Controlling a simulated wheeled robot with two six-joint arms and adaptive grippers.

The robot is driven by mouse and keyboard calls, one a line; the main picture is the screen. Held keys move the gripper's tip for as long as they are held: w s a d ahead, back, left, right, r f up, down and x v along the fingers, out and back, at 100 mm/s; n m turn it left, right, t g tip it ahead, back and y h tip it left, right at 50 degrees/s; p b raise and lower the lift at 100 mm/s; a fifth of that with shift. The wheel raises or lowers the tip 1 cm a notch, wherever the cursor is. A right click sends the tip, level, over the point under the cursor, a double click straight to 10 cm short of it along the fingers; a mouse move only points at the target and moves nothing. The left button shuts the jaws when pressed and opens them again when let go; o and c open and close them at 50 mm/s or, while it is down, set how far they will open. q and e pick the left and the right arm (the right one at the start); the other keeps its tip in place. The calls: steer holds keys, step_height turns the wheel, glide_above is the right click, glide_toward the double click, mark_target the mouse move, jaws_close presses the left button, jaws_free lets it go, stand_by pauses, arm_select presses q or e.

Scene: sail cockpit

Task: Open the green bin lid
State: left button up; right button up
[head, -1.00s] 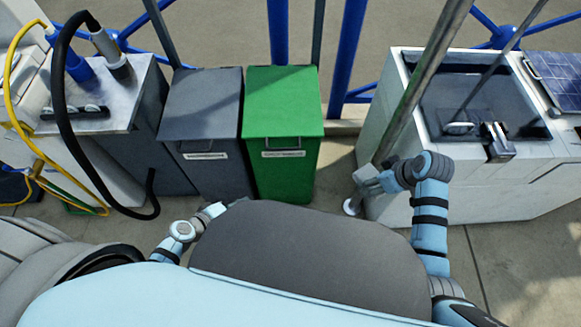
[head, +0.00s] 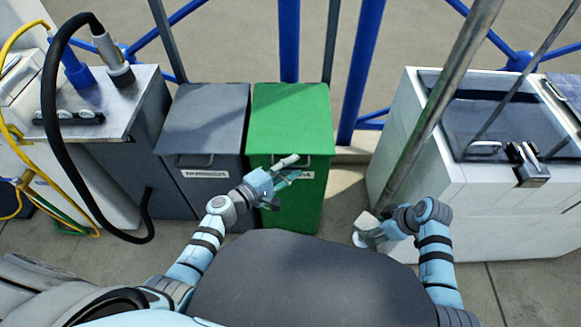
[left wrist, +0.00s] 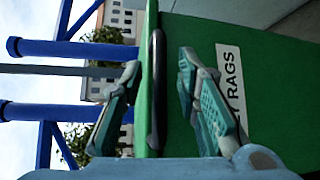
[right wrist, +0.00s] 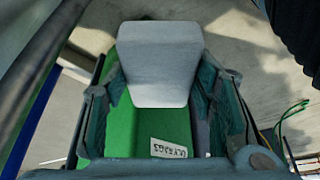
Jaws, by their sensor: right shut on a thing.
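The green bin (head: 293,112) stands in the middle of the head view with its lid closed. A dark bar handle (left wrist: 155,90) runs across the lid's front edge, above a white label (left wrist: 230,95) reading "RAGS" in part. My left gripper (head: 292,168) is at the bin's front. In the left wrist view its fingers are apart, one on each side of the handle, not closed on it. My right gripper (right wrist: 158,105) is shut on a pale grey block (right wrist: 160,55). It holds the block low, to the right of the bin.
A grey bin (head: 203,125) stands against the green bin's left side. A metal-topped cabinet (head: 130,95) with hoses is further left. A white counter (head: 470,190) with a dark top is at right, with a slanted metal pole (head: 440,100) before it. Blue rails are behind.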

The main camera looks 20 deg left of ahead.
arm_select(q)
steer(key=shift+w, duration=0.1)
jaws_close()
steer(key=shift+r, duration=0.1)
arm_select(e)
steer(key=shift+r, duration=0.1)
